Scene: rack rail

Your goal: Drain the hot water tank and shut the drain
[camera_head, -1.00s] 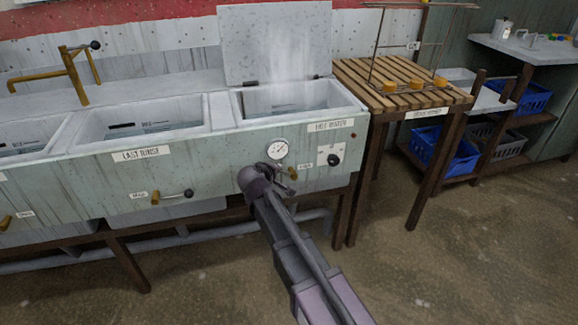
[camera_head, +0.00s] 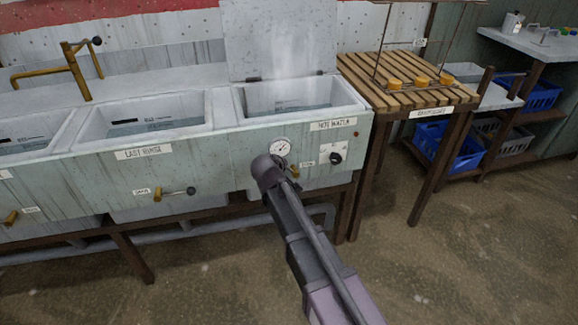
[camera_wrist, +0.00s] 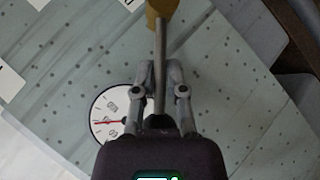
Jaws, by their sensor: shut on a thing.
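The hot water tank (camera_head: 350,102) is the right-hand basin of the sink row. Its grey lid (camera_head: 278,40) stands open and steam rises from it. Bluish water (camera_head: 290,107) shows inside; I cannot tell its exact level. In the wrist view my gripper (camera_wrist: 160,85) is shut on a thin grey drain lever (camera_wrist: 160,45) that runs from a brass valve (camera_wrist: 162,10). In the head view my wrist hides most of this valve (camera_head: 294,171) and the fingers. The round gauge (camera_head: 282,147) is beside my gripper, on the tank's front.
A control knob (camera_head: 335,158) is right of the gauge. A slatted wooden table (camera_head: 365,75) stands on the right. The floor in front is clear.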

